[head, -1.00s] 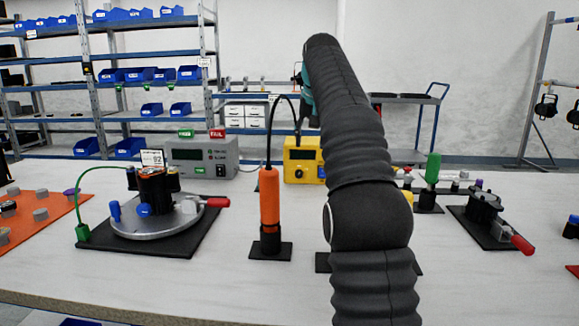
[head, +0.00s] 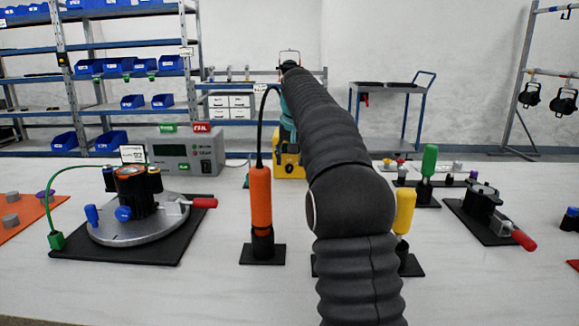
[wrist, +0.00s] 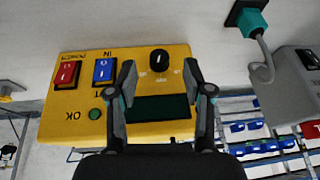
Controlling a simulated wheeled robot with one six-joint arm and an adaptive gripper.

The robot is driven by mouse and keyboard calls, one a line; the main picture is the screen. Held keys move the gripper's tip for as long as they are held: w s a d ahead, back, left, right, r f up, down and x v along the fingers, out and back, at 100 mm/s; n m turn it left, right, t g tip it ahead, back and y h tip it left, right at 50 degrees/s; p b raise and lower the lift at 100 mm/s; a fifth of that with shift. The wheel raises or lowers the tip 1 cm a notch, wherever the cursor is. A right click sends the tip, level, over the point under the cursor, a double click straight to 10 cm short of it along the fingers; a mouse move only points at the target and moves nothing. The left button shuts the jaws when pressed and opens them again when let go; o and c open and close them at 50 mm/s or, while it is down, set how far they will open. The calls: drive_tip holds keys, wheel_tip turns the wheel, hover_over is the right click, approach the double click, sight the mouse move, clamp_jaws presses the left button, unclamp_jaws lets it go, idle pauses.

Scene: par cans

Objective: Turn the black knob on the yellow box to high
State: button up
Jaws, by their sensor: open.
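The yellow box (head: 289,168) stands at the back of the table in the head view, largely hidden behind my arm. In the wrist view the yellow box (wrist: 85,112) appears upside down, with a red switch (wrist: 67,73), a blue switch (wrist: 104,69), a dark display (wrist: 157,108) and a green button (wrist: 94,114). Its round black knob (wrist: 158,60) has a white pointer line running roughly up and down in the picture. My gripper (wrist: 160,76) is open, its fingertips on either side of the knob in the picture. I see no contact.
A grey meter box (head: 187,152) stands left of the yellow box. An upright orange-handled tool (head: 261,195) stands in front, with a black cable arching from it. A yellow-handled tool (head: 404,211) and a green-handled one (head: 429,160) stand to the right. Front table space is clear.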

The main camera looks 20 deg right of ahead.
sight(289, 170)
drive_tip(key=shift+x, duration=1.65)
clamp_jaws()
